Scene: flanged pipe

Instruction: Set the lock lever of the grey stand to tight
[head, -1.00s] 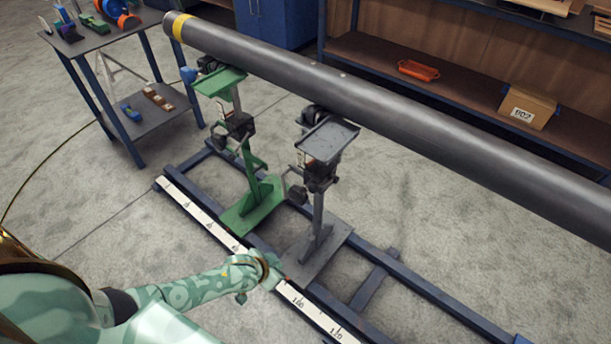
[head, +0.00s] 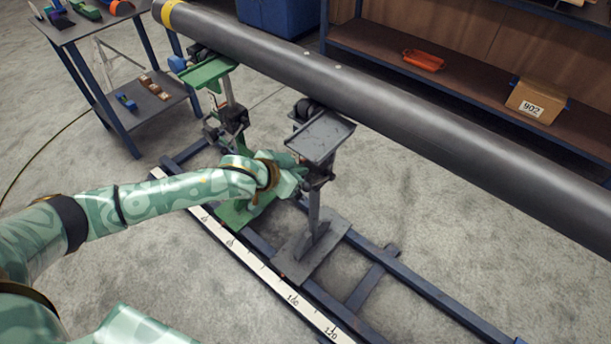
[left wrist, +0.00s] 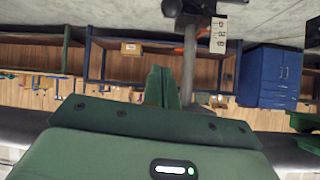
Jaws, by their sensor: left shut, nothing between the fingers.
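The grey stand (head: 314,208) stands upright on the rail frame, with a flat tray (head: 320,136) at its top, under the pipe. My left gripper (head: 302,176) is shut and empty, at the left side of the stand's dark collar, just below the tray. It hides most of the collar, and I cannot make out the lock lever or its setting. In the left wrist view, my shut fingers (left wrist: 163,86) point toward a thin grey post (left wrist: 189,60). A dark block with a white label (left wrist: 217,38) is beside that post. I cannot tell whether the fingers touch anything. My right gripper is not in view.
The long dark pipe (head: 400,100) runs over both stands. The green stand (head: 212,75) is to the left, partly behind my left arm. A blue rail frame with a white scale (head: 262,270) lies on the floor. A side table (head: 90,25) and shelving stand behind.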

